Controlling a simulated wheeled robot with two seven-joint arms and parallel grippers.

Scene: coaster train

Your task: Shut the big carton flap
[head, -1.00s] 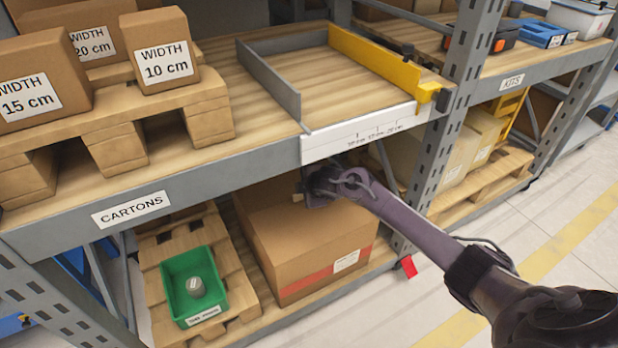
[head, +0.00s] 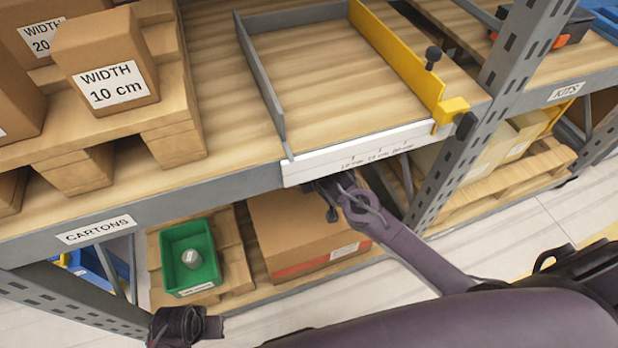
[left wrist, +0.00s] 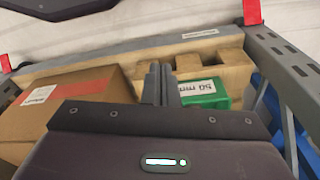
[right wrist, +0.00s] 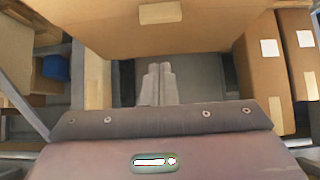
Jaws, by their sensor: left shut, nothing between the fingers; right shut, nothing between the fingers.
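The big carton (head: 310,235) sits on the lower shelf below the white scale plate, with a red band on its front. Its top looks flat in the head view; I cannot make out the flap's edge. My right gripper (head: 328,192) is over the carton's top, just under the upper shelf edge. In the right wrist view its fingers (right wrist: 158,72) are shut and empty, close to a brown carton panel (right wrist: 190,28) with a tape piece. My left gripper (left wrist: 157,72) is shut and empty; its view shows the carton (left wrist: 75,95) at left.
A green bin (head: 191,262) holding a grey part stands on a pallet left of the carton. The upper shelf's beam (head: 200,195) overhangs the carton closely. A rack upright (head: 490,120) stands at the right. More cartons (right wrist: 283,65) show in the right wrist view.

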